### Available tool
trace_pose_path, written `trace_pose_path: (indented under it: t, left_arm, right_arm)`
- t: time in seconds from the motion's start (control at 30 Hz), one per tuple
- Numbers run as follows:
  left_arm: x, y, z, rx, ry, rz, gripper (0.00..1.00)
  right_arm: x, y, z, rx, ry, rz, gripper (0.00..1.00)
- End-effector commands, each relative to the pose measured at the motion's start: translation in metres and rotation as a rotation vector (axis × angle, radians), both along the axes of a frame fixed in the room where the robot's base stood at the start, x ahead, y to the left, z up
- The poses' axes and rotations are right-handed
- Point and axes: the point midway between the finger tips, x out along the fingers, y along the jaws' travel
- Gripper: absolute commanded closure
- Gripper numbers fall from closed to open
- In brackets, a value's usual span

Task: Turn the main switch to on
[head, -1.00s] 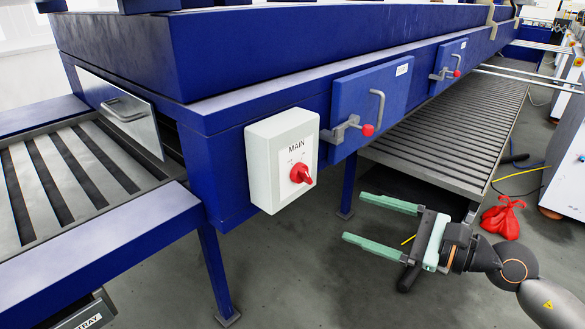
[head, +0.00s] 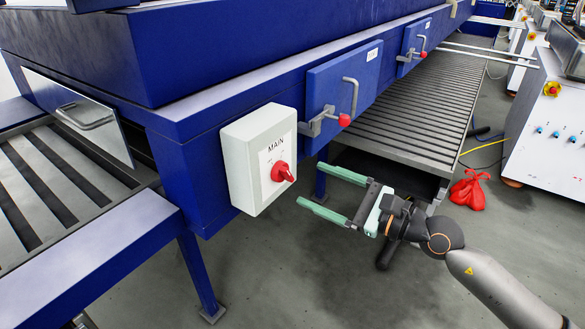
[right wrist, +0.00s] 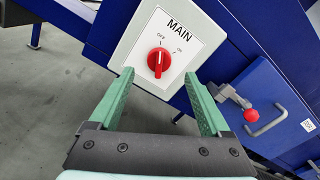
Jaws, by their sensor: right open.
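The main switch is a red rotary knob (head: 282,172) on a light grey box (head: 234,160) labelled MAIN, fixed to the blue machine frame. In the right wrist view the red knob (right wrist: 159,60) sits on the box's white plate (right wrist: 182,38), with OFF at its upper left and ON at its upper right. In the right wrist view the knob shows between and beyond the fingertips (right wrist: 161,82). My left gripper is not seen.
Right of the box is a blue door (head: 335,88) with a grey handle and a red-tipped latch (head: 343,120). A slatted conveyor (head: 420,110) runs behind my right arm. A red bag (head: 468,190) lies on the floor. The space before the box is clear.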

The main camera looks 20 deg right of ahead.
Motion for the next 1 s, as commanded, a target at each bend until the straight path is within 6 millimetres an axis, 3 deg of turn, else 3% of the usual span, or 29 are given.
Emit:
trace_pose_path:
  t: [0.4, 0.8, 1.0]
  left_arm:
    - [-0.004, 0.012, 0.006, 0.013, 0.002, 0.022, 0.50]
    - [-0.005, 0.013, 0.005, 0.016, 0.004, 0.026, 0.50]
    - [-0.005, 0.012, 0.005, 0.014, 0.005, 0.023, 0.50]
  right_arm:
    - [0.045, 0.036, 0.001, 0.001, 0.000, 0.001, 0.19]
    - [0.050, 0.040, -0.001, -0.001, 0.001, 0.003, 0.19]
    - [0.050, 0.040, 0.000, -0.001, 0.001, 0.003, 0.41]
